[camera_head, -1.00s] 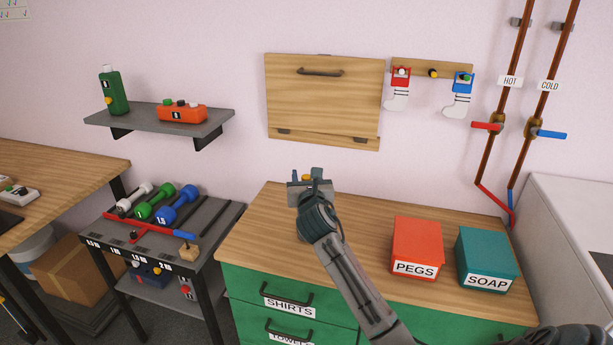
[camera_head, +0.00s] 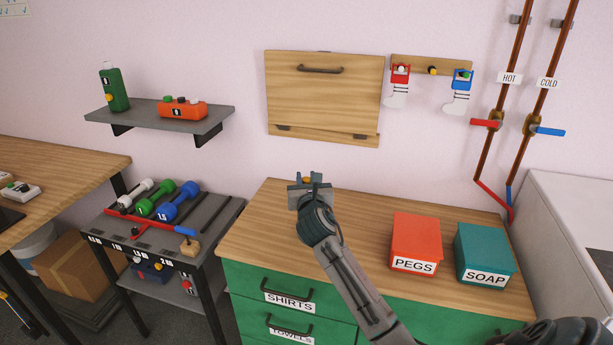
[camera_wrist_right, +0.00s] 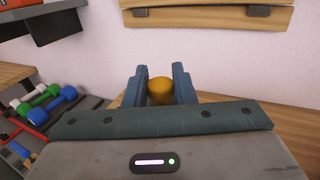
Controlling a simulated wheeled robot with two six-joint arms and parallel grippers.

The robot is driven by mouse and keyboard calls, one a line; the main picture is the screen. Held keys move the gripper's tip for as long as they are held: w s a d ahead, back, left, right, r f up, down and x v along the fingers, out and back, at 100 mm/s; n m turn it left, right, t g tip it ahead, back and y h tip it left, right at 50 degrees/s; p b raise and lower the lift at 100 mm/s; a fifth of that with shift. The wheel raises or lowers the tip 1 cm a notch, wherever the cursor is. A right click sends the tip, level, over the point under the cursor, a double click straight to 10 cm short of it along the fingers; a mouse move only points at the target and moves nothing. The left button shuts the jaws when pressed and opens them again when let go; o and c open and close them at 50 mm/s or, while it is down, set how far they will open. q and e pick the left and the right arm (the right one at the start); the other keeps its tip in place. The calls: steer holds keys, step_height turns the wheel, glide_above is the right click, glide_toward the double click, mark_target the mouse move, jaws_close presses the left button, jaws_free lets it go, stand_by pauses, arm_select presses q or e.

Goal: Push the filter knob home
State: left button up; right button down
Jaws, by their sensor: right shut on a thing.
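My right gripper (camera_head: 309,182) is over the back left part of the wooden counter (camera_head: 365,215), near the wall and below the wooden wall panel. In the right wrist view its two blue-grey fingers (camera_wrist_right: 161,86) stand on either side of a rounded orange-yellow piece (camera_wrist_right: 160,91), and they are shut on it. A little of this piece (camera_head: 307,180) also shows in the head view. I cannot tell for sure whether it is the filter knob; its lower part is hidden by the gripper. My left gripper is not in view.
A red PEGS box (camera_head: 416,238) and a teal SOAP box (camera_head: 484,250) stand on the counter's right. A closed wooden wall panel (camera_head: 323,98) hangs above. A rack with dumbbells (camera_head: 178,201) stands left. The counter between gripper and boxes is clear.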

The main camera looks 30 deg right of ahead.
steer(key=c, duration=1.5)
jaws_free()
steer(key=shift+f, duration=0.4)
steer(key=shift+o, duration=1.3)
steer(key=shift+w, duration=0.1)
steer(key=b+v, duration=0.1)
steer(key=v, duration=0.9)
steer(key=shift+s+b, duration=0.3)
steer(key=shift+s, duration=0.05)
steer(key=shift+a, duration=0.1)
